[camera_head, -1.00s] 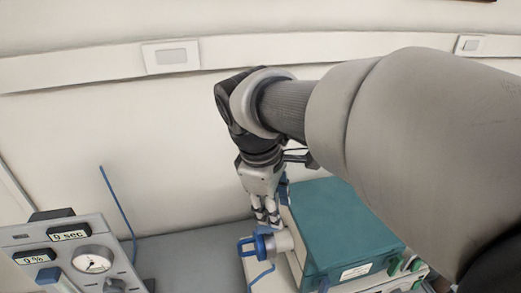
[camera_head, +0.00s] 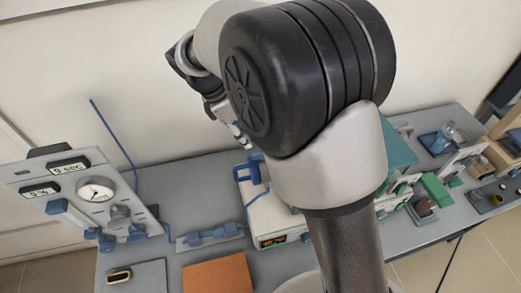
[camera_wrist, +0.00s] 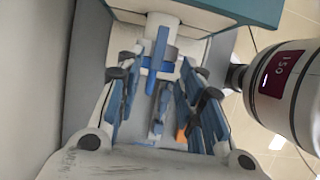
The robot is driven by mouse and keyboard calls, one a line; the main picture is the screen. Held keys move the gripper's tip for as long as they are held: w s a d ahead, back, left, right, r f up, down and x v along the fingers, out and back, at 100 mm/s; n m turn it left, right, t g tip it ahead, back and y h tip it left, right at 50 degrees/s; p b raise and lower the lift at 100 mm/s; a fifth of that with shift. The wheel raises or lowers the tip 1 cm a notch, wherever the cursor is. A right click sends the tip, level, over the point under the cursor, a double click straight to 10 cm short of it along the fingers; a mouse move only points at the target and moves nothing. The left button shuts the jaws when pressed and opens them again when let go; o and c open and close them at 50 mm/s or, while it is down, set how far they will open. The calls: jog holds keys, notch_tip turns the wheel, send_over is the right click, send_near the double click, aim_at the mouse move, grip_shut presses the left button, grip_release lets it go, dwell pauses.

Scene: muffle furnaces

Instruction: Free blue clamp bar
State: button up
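A blue clamp bar (camera_head: 246,171) sits at the left end of the teal-topped furnace. In the wrist view the blue bar (camera_wrist: 160,48) forms a cross shape against a pale round fitting. My gripper (camera_head: 239,137) is largely hidden behind my arm in the head view, just above and behind the bar. In the wrist view my gripper (camera_wrist: 158,85) is open, its blue-padded fingers spread left and right below the cross. Nothing is held between them. Whether the fingertips touch the bar cannot be told.
A control panel (camera_head: 92,195) with a gauge and displays stands at the left with a blue rod behind it. A blue part (camera_head: 210,235) and an orange mat (camera_head: 217,275) lie in front. Green-handled items and a blue tray (camera_head: 437,144) are at the right.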

jog(key=b+x, duration=0.1)
jog(key=x, duration=0.8)
jog(key=shift+f+b, duration=0.2)
jog(key=shift+b, duration=0.15)
jog(key=shift+c, duration=0.2)
grip_shut()
